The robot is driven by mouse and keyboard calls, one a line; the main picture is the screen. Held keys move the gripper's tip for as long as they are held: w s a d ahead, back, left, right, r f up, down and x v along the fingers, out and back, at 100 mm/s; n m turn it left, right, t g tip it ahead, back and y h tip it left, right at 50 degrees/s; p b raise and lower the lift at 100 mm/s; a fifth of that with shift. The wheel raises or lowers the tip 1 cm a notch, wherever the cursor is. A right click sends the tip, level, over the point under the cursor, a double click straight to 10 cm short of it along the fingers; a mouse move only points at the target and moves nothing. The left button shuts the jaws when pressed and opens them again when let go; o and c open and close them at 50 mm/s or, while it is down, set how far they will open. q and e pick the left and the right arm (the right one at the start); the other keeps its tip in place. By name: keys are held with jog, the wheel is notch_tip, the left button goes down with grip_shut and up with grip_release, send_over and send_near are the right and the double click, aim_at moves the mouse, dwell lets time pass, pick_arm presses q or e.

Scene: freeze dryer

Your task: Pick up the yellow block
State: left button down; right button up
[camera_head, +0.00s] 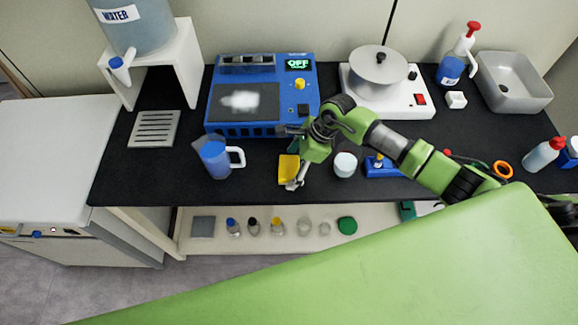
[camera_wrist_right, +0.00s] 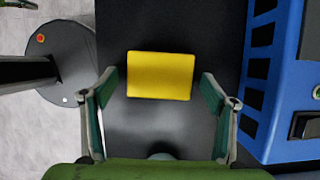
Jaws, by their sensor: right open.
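The yellow block (camera_head: 287,170) lies on the black bench top, in front of the blue machine. My right gripper (camera_head: 294,184) is over it and partly hides it in the head view. In the right wrist view the yellow block (camera_wrist_right: 160,76) shows whole, between and slightly beyond the fingertips of my right gripper (camera_wrist_right: 158,86). The fingers are spread wide, with a gap on each side of the block, and hold nothing. My left gripper is not in either view.
The blue machine (camera_head: 230,130) stands behind the block. A blue mug (camera_head: 214,160) is to the left and a white-lidded jar (camera_head: 345,165) to the right. A white stirrer-like device (camera_head: 420,100) stands behind my right arm. The bench's front edge is close to the block.

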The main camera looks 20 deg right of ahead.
aim_at(287, 169)
jog(key=c, duration=1.2)
jog(key=shift+r+b, duration=0.5)
jog(key=r, duration=0.1)
jog(key=r+b, duration=0.1)
jog(key=shift+s+a+r, duration=0.1)
jog(key=shift+s+r, duration=0.2)
jog(key=shift+r, duration=0.05)
jog(key=s+a+r+b, duration=0.4)
jog(key=s+r, duration=0.5)
jog(key=s, duration=0.3)
jog(key=shift+s+a+r+b, duration=0.15)
jog(key=shift+s+a+b, duration=0.15)
jog(key=shift+a+b, duration=0.05)
